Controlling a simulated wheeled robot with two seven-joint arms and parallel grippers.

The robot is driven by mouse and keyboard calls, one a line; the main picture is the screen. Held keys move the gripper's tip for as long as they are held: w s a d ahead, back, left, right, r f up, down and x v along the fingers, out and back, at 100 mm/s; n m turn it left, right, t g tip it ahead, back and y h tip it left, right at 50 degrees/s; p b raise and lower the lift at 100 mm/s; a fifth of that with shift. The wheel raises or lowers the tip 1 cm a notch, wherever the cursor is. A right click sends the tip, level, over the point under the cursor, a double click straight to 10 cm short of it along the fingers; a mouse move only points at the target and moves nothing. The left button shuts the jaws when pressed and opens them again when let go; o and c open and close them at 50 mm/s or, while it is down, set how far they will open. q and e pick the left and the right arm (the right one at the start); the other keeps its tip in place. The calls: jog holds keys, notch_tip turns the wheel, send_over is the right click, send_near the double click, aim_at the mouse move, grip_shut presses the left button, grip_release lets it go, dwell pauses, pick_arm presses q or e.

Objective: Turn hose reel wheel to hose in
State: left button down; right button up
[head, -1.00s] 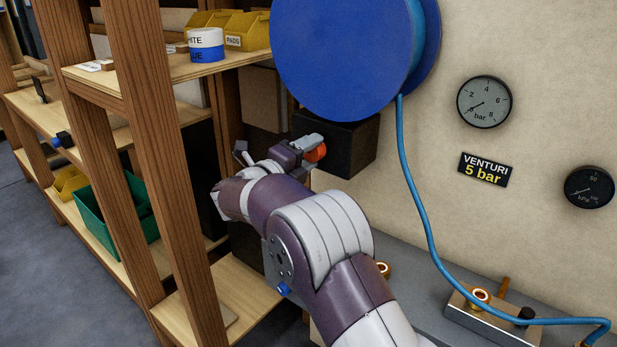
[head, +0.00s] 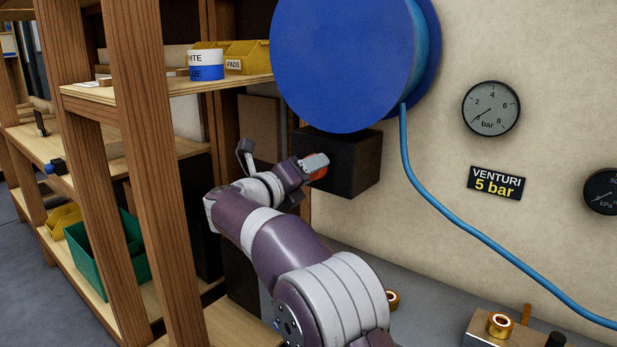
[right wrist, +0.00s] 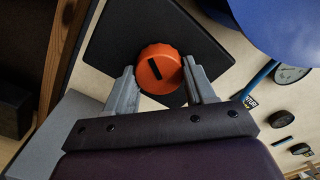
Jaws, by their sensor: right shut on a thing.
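The large blue hose reel (head: 340,65) fills the top middle of the head view, and a blue hose (head: 408,160) hangs from its right side. Below the reel is a black box (head: 355,165) with an orange wheel (head: 318,173) on its face. My right gripper (head: 313,163) is shut on this orange wheel. In the right wrist view, the round orange wheel (right wrist: 158,75), with a dark bar mark, sits between the two grey fingers (right wrist: 158,68). The mark is tilted. My left gripper is out of view.
A wooden shelf rack (head: 160,170) with bins stands close to the left of my arm. A pressure gauge (head: 491,108) and a "VENTURI 5 bar" sign (head: 496,183) are on the wall. A grey bench with brass fittings (head: 500,325) lies below right.

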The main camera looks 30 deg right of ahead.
jog(key=shift+f, duration=0.15)
jog(key=o, duration=1)
jog(key=shift+o, duration=0.2)
jog(key=v, duration=1.2)
jog(key=shift+s+a+p, duration=0.2)
jog(key=shift+a+p, duration=0.1)
jog(key=shift+a, duration=0.05)
